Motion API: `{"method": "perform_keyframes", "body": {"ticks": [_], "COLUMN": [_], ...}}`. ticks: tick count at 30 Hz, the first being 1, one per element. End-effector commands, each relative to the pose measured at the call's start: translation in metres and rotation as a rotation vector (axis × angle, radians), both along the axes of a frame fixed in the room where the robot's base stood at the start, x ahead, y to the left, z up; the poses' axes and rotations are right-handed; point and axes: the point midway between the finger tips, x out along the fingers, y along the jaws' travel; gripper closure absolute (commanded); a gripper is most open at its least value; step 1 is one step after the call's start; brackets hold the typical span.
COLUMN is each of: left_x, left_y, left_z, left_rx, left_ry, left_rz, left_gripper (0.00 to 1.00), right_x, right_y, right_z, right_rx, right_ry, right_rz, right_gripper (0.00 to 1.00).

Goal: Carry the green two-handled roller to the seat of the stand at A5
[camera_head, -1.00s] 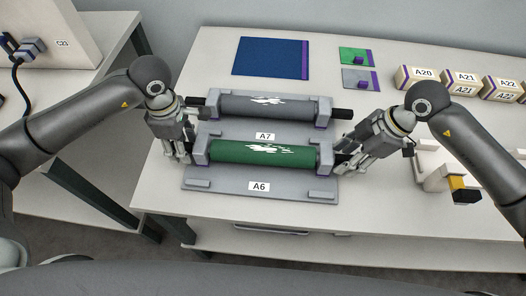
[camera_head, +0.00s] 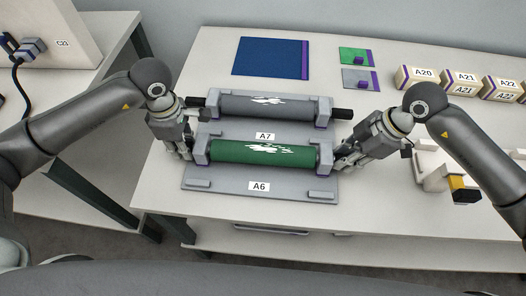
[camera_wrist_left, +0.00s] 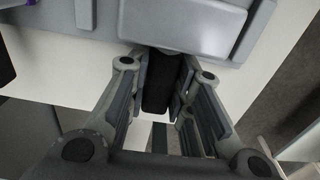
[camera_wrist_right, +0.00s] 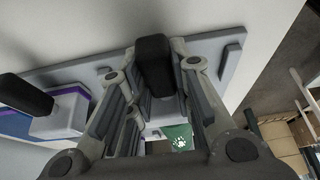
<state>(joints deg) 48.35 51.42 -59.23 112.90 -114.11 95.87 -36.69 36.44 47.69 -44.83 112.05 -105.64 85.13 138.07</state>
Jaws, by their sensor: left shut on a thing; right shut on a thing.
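The green two-handled roller (camera_head: 265,153) lies level across the stand labelled A6 (camera_head: 300,190), with a grey block near each end. My left gripper (camera_head: 190,150) is shut on its left handle, and the dark handle shows between the fingers in the left wrist view (camera_wrist_left: 160,85). My right gripper (camera_head: 340,160) is shut on its right handle, which shows between the fingers in the right wrist view (camera_wrist_right: 155,65). The roller appears still low at the stand; I cannot tell whether it touches its seats. No label A5 is readable in view.
Just behind, a grey roller (camera_head: 265,106) rests on the stand labelled A7 (camera_head: 290,134). A blue mat (camera_head: 270,57), green and grey plates (camera_head: 355,56) and labelled blocks (camera_head: 417,77) stand further back. A white fixture with a yellow-black part (camera_head: 463,190) is at the right.

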Motion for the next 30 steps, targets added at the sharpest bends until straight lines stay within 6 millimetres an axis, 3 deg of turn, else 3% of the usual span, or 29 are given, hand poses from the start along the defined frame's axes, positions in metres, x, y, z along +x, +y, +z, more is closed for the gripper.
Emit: {"method": "perform_keyframes", "body": {"ticks": [17, 30], "left_x": [0.001, 0.001], "left_y": [0.000, 0.000], "left_z": [0.006, 0.035], "left_rx": [-0.001, 0.000], "left_ry": [-0.004, -0.003], "left_rz": [0.000, 0.001], "left_gripper": [1.00, 1.00], "right_x": [0.001, 0.001], "right_y": [0.000, 0.000], "right_z": [0.006, 0.035], "right_rx": [0.002, 0.002], "right_ry": [-0.004, -0.003], "right_rz": [-0.001, 0.000], "right_gripper": [1.00, 1.00]}}
